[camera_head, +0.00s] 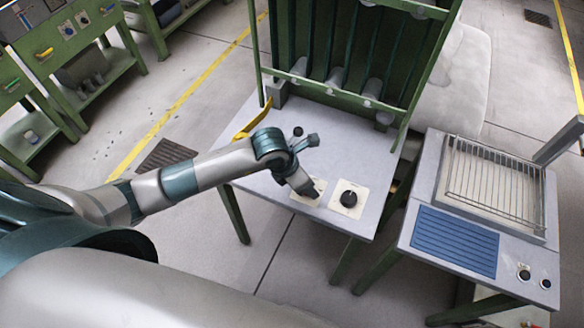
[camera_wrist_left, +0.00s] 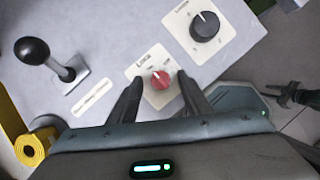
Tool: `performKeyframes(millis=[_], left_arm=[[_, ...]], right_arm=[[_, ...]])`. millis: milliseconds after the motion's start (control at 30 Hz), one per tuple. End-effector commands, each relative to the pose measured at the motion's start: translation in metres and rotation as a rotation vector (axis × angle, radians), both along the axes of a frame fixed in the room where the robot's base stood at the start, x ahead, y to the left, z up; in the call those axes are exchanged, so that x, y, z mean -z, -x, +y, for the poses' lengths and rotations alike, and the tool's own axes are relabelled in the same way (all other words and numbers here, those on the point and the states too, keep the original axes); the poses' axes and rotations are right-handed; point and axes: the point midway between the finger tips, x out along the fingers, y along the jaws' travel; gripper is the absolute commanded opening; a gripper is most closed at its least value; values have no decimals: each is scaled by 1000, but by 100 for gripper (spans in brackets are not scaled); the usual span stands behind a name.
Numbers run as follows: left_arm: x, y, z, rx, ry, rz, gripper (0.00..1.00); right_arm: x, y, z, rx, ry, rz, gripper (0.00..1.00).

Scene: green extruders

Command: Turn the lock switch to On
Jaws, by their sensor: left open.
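The lock switch (camera_wrist_left: 160,80) is a small red knob on a cream plate in the left wrist view, with a white pointer mark toward the upper left. Its plate label looks like "Lock"; the small position words are too blurred to read. My left gripper (camera_wrist_left: 159,88) is open, with one dark finger on each side of the red knob. I cannot tell whether the fingers touch it. In the head view my left gripper (camera_head: 306,190) points down at the console top and hides the red knob; part of its cream plate shows.
A black dial (camera_head: 349,198) on its own plate is beside the switch. A black ball-topped lever (camera_wrist_left: 55,60) stands on the other side. A yellow curved part (camera_head: 254,120) lies at the console's left edge. A second table (camera_head: 400,240) with a wire rack stands to the right.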

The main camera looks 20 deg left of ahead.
Motion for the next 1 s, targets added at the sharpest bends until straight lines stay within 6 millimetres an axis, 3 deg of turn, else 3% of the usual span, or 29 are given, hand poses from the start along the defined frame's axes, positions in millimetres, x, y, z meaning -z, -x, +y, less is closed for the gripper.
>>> performKeyframes(millis=[267, 800, 1000], left_arm=[[-32, 10, 10, 1, 0, -4, 44], [-129, 40, 37, 1, -2, -5, 44], [-149, 46, 42, 0, 0, -2, 44]], right_arm=[[11, 0, -2, -1, 2, 0, 31], [34, 0, -2, -1, 2, 0, 31], [36, 0, -2, -1, 2, 0, 31]])
